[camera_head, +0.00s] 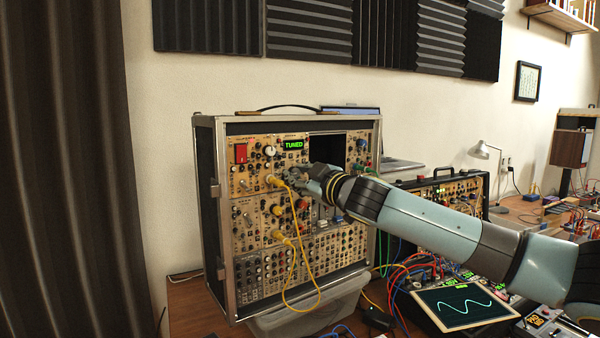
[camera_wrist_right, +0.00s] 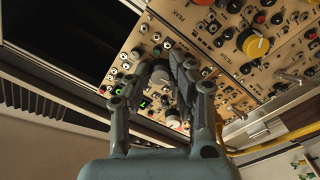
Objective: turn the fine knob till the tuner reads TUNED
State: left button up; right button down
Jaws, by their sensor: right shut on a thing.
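The tuner display (camera_head: 293,145) is lit green on the upper row of the synth case (camera_head: 207,190) and reads TUNED. My right gripper (camera_head: 300,174) reaches in from the right and is at the panel just below the display. In the right wrist view my right gripper (camera_wrist_right: 164,66) has its fingers closed in on the fine knob against the panel. The fingers hide most of that knob, and in the head view it is hidden. Green lit characters (camera_wrist_right: 143,103) show between the fingers in the wrist view. My left gripper is out of view.
A yellow patch cable (camera_head: 309,262) hangs in front of the panel, left of and below my right gripper. A white knob (camera_head: 270,151) sits left of the display. A tablet with a wave trace (camera_head: 465,304) and a second small case (camera_head: 455,200) stand to the right.

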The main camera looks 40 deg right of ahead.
jog(key=shift+n+p, duration=0.6)
jog(key=shift+n, duration=1.6)
jog(key=shift+f, duration=0.1)
jog(key=c, duration=1.2)
grip_release()
jog(key=s, duration=0.4)
jog(key=s+a, duration=0.1)
jog(key=s, duration=0.3)
jog(key=s+a, duration=0.1)
jog(key=s, duration=0.2)
jog(key=shift+s+a+f, duration=0.1)
jog(key=shift+s+f, duration=0.05)
jog(key=shift+s, duration=0.25)
